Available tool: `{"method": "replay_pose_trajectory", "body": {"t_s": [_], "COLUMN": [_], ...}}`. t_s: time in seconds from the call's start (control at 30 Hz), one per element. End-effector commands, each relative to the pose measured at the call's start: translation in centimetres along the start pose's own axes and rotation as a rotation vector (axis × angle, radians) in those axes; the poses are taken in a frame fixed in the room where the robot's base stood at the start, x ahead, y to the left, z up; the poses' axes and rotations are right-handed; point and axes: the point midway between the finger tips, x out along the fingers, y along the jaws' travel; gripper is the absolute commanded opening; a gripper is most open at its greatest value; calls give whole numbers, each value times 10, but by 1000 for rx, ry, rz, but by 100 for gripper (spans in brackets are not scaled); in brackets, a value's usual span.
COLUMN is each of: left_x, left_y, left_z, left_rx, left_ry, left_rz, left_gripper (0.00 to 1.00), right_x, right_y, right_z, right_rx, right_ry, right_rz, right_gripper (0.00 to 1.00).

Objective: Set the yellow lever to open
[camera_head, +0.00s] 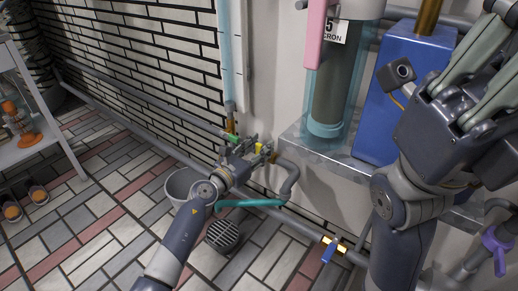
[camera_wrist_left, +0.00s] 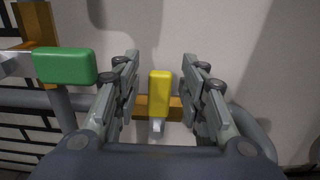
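The yellow lever (camera_wrist_left: 160,90) is a small yellow handle on a brass valve body, in the middle of the left wrist view. In the head view the lever (camera_head: 259,148) is small, near the wall pipes. My left gripper (camera_wrist_left: 158,75) is open, with one finger on each side of the yellow lever. A gap shows between the lever and both fingers. In the head view the left gripper (camera_head: 248,146) reaches in at the pipes. My right gripper (camera_head: 492,75) is raised at the upper right of the head view, its fingers apart and nothing seen between them.
A green lever (camera_wrist_left: 65,65) sits just left of my left gripper. A blue-handled valve (camera_head: 329,250) and a purple valve (camera_head: 495,243) are lower right. A blue box (camera_head: 400,95) and a filter cylinder (camera_head: 335,85) stand on a ledge. A bucket (camera_head: 182,187) is below.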

Motion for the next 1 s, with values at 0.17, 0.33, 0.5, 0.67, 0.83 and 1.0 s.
{"method": "replay_pose_trajectory", "body": {"t_s": [0.17,0.33,0.5,0.67,0.83,1.0], "left_x": [0,0,0,-1,-1,-1], "left_y": [0,0,0,-2,-8,-16], "left_z": [0,0,0,0,0,-2], "left_rx": [0,0,5,44,136,264], "left_ry": [0,0,0,1,2,2], "left_rz": [0,0,0,0,0,-1], "left_gripper": [20,0,0,0,0,0], "right_x": [0,0,0,1,1,0], "right_y": [0,0,0,0,0,1], "right_z": [0,0,0,0,0,1], "right_rx": [0,0,1,1,1,2], "right_ry": [0,0,0,1,3,-1], "right_rz": [0,0,0,0,1,4], "right_gripper": [0,0,0,0,0,0]}}
